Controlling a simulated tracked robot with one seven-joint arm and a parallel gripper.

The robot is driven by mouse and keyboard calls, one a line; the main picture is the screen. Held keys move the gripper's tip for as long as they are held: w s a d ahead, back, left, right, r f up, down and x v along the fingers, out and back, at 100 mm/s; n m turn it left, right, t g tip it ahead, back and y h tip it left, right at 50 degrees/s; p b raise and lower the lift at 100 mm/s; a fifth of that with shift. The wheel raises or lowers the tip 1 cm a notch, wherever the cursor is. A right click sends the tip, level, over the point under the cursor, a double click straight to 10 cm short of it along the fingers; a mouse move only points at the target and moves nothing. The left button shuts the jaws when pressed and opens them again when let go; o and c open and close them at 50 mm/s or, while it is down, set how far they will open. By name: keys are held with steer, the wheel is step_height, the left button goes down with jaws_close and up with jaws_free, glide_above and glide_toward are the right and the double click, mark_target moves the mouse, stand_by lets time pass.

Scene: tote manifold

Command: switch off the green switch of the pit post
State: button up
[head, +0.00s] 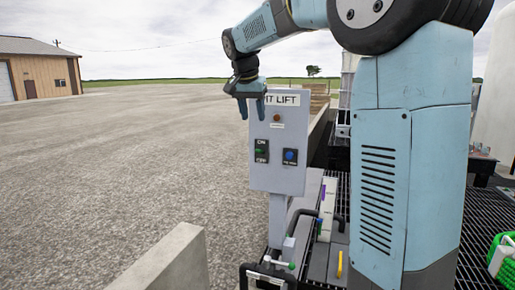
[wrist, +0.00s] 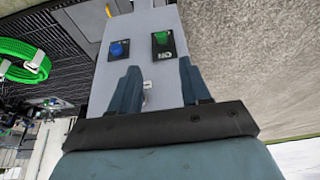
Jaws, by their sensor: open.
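The pit post is a grey control box (head: 268,182) on a grey pole, its sign partly covered by my gripper and reading "IT LIFT". The green switch (head: 261,150) sits on a black plate marked ON and OFF at the box's left. It also shows in the wrist view, upside down, as a green switch (wrist: 161,38) just beyond the fingers, with ON readable; its position is unclear. My gripper (head: 251,117) is open and empty, pointing down at the box's upper left, above the switch. In the wrist view, the fingers (wrist: 160,66) stand apart over the box face.
A blue button (head: 290,156) sits right of the switch, with a reddish lamp (head: 277,117) above. A concrete wall (head: 172,262) stands front left. Pipes and grating lie below the box. Open gravel (head: 120,170) spreads to the left.

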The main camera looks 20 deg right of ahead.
mark_target(258, 146)
steer(key=x, duration=1.4)
steer(key=shift+w+r, duration=0.1)
steer(key=shift+w, duration=0.15)
jaws_close()
